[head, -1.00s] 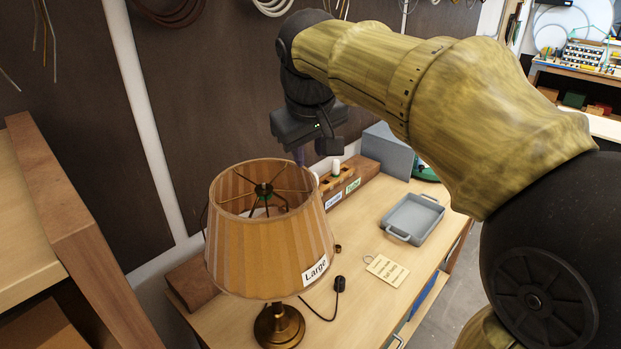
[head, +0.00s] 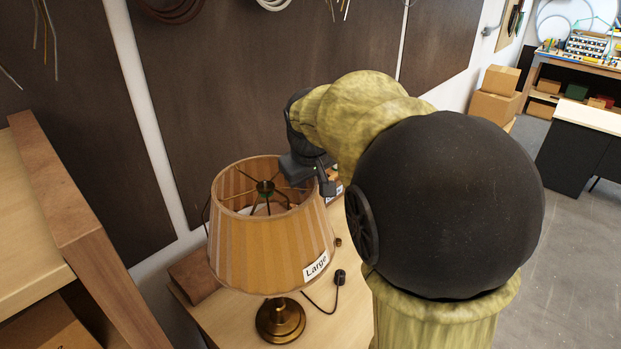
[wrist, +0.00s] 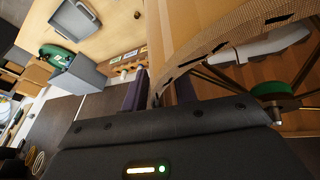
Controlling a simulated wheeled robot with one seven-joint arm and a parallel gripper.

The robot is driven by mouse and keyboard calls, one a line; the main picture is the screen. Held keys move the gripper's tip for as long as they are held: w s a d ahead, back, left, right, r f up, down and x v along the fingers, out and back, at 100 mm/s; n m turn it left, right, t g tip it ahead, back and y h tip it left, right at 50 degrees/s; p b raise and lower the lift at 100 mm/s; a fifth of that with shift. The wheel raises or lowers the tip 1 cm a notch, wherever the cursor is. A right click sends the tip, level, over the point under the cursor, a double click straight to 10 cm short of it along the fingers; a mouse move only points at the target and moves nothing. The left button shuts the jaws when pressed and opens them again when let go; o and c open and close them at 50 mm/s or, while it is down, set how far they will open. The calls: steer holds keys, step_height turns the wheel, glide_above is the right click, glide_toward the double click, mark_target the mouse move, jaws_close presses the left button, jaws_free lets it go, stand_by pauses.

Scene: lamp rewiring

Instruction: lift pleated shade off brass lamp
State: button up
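The pleated tan shade (head: 265,245), labelled "Large", sits upright on the brass lamp (head: 280,318) on the bench. Its open top shows dark spokes meeting at a green-tinged hub (head: 265,187). In the wrist view the shade (wrist: 205,25) fills the upper right, with its rim and spokes close to my gripper. My gripper (wrist: 160,88) is at the rim on the shade's far right side in the head view. Its two purple fingers stand apart, one outside and one inside the shade wall, with the rim between them. No firm grip shows.
A black plug on a cord (head: 340,278) lies right of the lamp base. In the wrist view a grey tray (wrist: 75,18), a grey box (wrist: 82,80) and a wooden socket rack (wrist: 127,62) lie beyond. A wooden shelf unit (head: 75,200) stands at left.

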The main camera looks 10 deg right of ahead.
steer(key=shift+d, duration=0.1)
jaws_close()
steer(key=shift+r, duration=0.1)
steer(key=shift+r, duration=0.1)
steer(key=shift+s+r+p, duration=0.15)
steer(key=shift+r+p, duration=0.45)
steer(key=shift+p, duration=0.05)
steer(key=shift+r, duration=0.3)
steer(key=shift+r+p, duration=0.1)
steer(key=shift+p, duration=0.25)
